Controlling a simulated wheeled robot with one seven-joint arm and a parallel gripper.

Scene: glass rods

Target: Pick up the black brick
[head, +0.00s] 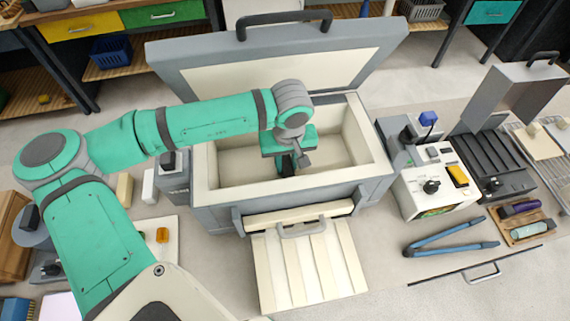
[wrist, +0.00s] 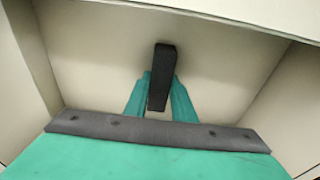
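The black brick (wrist: 161,78) is a long dark block in the middle of the wrist view. My gripper (wrist: 160,92) has a green finger on each side of it, with no clear gap showing, so it looks shut on the brick. In the head view my gripper (head: 286,158) points down inside the open pale-lined chest (head: 205,165), and a dark piece shows beneath it. I cannot tell whether the brick touches the chest floor.
The chest's walls surround my gripper closely. Its raised lid (head: 290,72) stands behind. A slatted panel (head: 308,265) lies in front.

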